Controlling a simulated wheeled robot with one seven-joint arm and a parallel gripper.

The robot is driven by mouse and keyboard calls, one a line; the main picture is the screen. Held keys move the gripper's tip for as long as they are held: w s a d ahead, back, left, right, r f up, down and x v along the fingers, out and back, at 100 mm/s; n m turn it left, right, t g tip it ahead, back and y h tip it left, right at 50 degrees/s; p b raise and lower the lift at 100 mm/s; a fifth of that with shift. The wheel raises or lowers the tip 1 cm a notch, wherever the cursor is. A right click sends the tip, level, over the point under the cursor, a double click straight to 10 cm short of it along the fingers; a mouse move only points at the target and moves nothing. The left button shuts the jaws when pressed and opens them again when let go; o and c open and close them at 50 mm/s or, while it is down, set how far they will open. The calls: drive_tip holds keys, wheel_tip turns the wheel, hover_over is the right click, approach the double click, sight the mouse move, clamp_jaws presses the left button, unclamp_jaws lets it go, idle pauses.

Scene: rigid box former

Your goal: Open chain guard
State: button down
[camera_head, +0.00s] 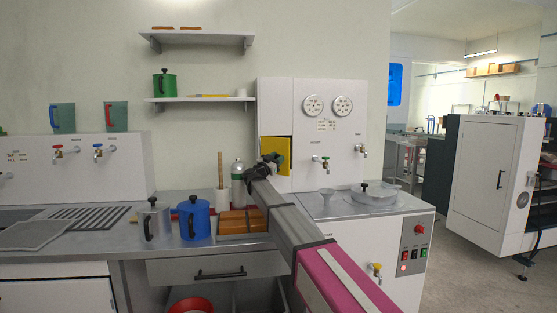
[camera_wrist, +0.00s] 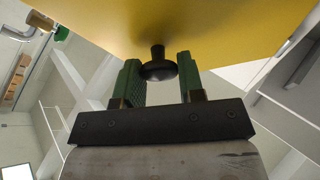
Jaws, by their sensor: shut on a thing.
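The chain guard is a yellow panel (camera_head: 281,146) on the white machine front at the centre of the head view. A dark strip shows along its top edge, and I cannot tell how far it stands open. It fills the top of the wrist view (camera_wrist: 230,25), with a black knob (camera_wrist: 158,68) standing out from it. My gripper (camera_wrist: 160,78) has its two green-padded fingers on either side of the knob and is shut on it. In the head view my gripper (camera_head: 268,163) is at the panel's lower left, and my wrist and arm hide that corner.
A white bottle (camera_head: 237,178) stands close left of my wrist.

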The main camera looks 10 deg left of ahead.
idle(0.4)
drive_tip(key=c, duration=0.7)
unclamp_jaws()
drive_tip(key=shift+c, duration=0.2)
drive_tip(key=v, duration=0.7)
drive_tip(key=shift+s, duration=0.2)
